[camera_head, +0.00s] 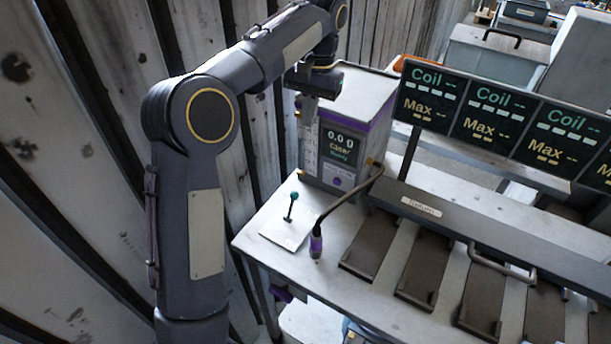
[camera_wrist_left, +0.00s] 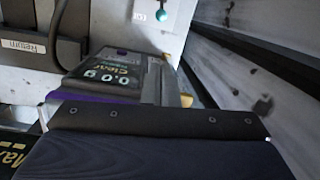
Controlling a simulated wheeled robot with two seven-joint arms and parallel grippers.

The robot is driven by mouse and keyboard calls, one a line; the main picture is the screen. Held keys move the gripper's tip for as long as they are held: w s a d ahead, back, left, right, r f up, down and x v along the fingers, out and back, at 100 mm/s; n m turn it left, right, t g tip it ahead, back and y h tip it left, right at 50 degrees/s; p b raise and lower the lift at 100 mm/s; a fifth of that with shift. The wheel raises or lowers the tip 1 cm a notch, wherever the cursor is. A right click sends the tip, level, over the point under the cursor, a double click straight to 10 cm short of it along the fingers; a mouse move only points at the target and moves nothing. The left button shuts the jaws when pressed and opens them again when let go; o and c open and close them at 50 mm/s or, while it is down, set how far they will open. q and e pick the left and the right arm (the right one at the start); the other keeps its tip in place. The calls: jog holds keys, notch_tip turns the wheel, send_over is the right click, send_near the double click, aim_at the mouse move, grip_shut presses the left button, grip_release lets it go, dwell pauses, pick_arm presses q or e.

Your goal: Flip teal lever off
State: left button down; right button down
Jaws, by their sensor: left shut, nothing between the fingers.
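The teal lever (camera_head: 291,206) stands on a white plate (camera_head: 285,235) at the left end of the pale bench. It has a thin dark stem and a round teal knob, and stands nearly upright. The teal knob (camera_wrist_left: 162,14) also shows at the top of the left wrist view. My left gripper (camera_head: 307,120) is shut and empty, behind and above the lever, beside the display box (camera_head: 340,150). In the left wrist view, my left gripper (camera_wrist_left: 166,85) points toward the bench, apart from the lever. My right gripper is not in view.
A bent dark rod with a purple end (camera_head: 316,243) stands just right of the lever. Dark slots (camera_head: 372,247) and a row of "Coil/Max" screens (camera_head: 485,115) lie farther right. A grey plank-like wall (camera_head: 70,150) runs along the left.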

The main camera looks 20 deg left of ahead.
pick_arm(q)
send_near(291, 206)
jog(key=w+f, duration=0.1)
jog(key=f, duration=0.1)
jog(key=w+f, duration=0.1)
jog(key=f, duration=0.1)
jog(key=w+f, duration=0.1)
jog(key=f, duration=0.1)
jog(key=shift+w+a, duration=0.3)
jog(key=shift+w, duration=0.05)
